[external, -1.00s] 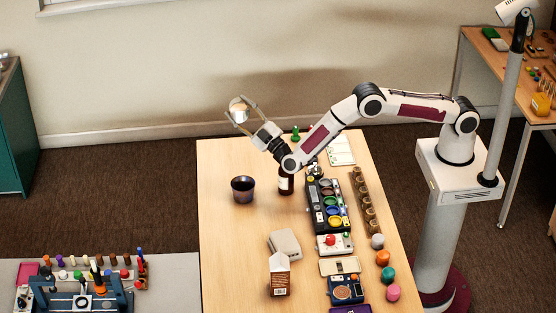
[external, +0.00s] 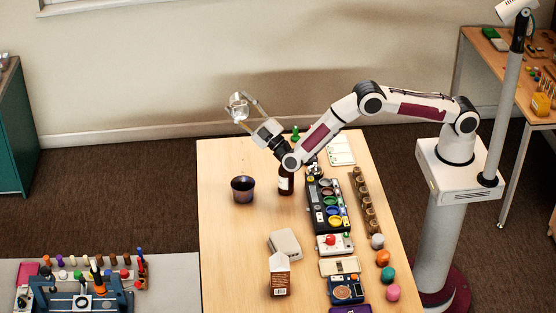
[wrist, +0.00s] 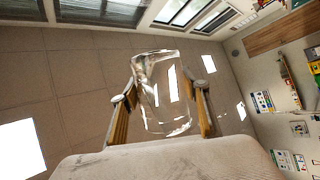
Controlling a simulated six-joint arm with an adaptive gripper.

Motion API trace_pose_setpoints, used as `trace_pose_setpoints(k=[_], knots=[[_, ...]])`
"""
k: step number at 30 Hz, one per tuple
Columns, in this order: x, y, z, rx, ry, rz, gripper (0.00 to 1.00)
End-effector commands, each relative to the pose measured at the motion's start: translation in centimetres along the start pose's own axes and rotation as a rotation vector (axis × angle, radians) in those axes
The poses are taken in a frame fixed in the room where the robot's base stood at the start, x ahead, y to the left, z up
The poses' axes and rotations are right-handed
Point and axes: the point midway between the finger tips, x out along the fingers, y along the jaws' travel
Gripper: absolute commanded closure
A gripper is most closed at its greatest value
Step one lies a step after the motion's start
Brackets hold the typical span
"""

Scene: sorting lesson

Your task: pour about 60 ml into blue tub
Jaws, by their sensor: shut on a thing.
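My gripper (external: 242,109) is raised above the far left part of the table and shut on a clear glass (external: 238,103). In the wrist view the glass (wrist: 162,95) sits between both fingers and looks see-through; I cannot make out any liquid level in it. A dark bluish, open-topped tub (external: 243,190) stands upright on the table, below the glass in the picture and apart from it. Its inside looks dark and its contents cannot be told. Smaller coloured round pots, one of them blue (external: 333,210), sit in a black tray (external: 314,205).
A dark bottle (external: 286,183) stands right of the tub, under my arm. A carton (external: 279,275) and a pale box (external: 285,243) are nearer the front. A row of brown jars (external: 364,205) lines the right side. The table's left part is clear around the tub.

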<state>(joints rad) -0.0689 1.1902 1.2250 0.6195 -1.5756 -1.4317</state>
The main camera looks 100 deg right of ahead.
Motion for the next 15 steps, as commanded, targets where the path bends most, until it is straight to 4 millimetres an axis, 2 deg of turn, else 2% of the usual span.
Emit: trace_pose_setpoints(k=[15], knots=[[-0.24, 0.03, -0.79, -0.026, 0.029, 0.011, 0.81]])
